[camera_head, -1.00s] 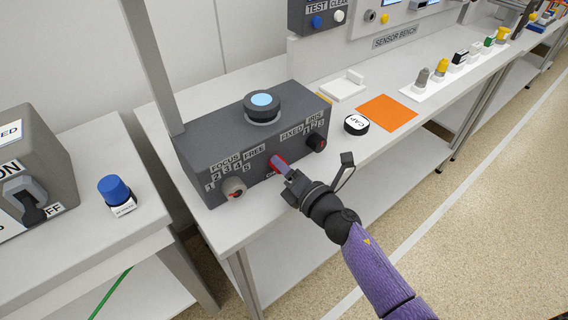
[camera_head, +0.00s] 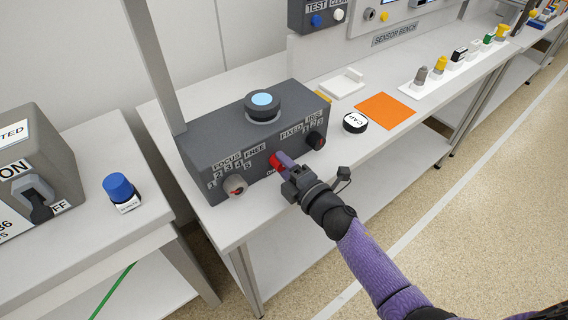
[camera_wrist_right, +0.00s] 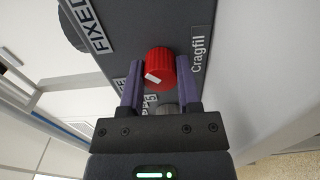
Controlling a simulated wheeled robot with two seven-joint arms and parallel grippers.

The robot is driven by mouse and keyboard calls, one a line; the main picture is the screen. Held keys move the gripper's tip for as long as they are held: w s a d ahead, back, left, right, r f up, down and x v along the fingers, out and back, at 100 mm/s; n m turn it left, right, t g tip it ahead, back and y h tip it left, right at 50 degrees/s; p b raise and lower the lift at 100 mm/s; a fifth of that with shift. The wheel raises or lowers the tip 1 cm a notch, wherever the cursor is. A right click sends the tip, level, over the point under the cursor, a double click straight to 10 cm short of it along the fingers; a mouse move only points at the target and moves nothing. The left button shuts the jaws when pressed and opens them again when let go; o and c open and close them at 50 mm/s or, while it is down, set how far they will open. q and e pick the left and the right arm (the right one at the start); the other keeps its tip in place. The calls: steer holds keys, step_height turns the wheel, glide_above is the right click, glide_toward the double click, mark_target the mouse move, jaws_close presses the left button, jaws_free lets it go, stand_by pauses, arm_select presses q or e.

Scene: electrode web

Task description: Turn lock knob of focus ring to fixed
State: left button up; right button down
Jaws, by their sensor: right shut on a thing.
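The red lock knob (camera_head: 275,160) is on the front face of the dark grey sensor box (camera_head: 200,152), between the FREE label (camera_head: 255,149) and the FIXED label (camera_head: 291,132). My right gripper (camera_head: 283,159) is shut on this knob. In the right wrist view the knob (camera_wrist_right: 161,62) sits between the two purple fingers of the gripper (camera_wrist_right: 160,70). A white mark on the knob (camera_wrist_right: 152,78) slants, and the FIXED label (camera_wrist_right: 85,25) is at upper left. The grey focus knob (camera_head: 235,185) is left of the gripper. My left gripper is not in view.
A dark iris knob (camera_head: 316,140) is close to the right of the gripper. A round cap (camera_head: 355,122) and an orange mat (camera_head: 385,110) lie on the white bench to the right. A metal post (camera_head: 155,70) stands behind the box.

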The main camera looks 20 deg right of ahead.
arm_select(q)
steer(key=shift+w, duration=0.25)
arm_select(e)
steer(key=shift+c, duration=1.5)
jaws_free()
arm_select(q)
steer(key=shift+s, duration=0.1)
arm_select(e)
steer(key=shift+s+d, duration=0.15)
steer(key=shift+s, duration=0.05)
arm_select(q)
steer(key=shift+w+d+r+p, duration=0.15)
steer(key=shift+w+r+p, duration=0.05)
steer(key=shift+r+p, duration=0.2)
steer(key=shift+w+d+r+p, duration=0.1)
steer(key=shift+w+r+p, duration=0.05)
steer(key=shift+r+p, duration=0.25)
arm_select(e)
steer(key=v, duration=0.9)
steer(key=shift+s, duration=0.2)
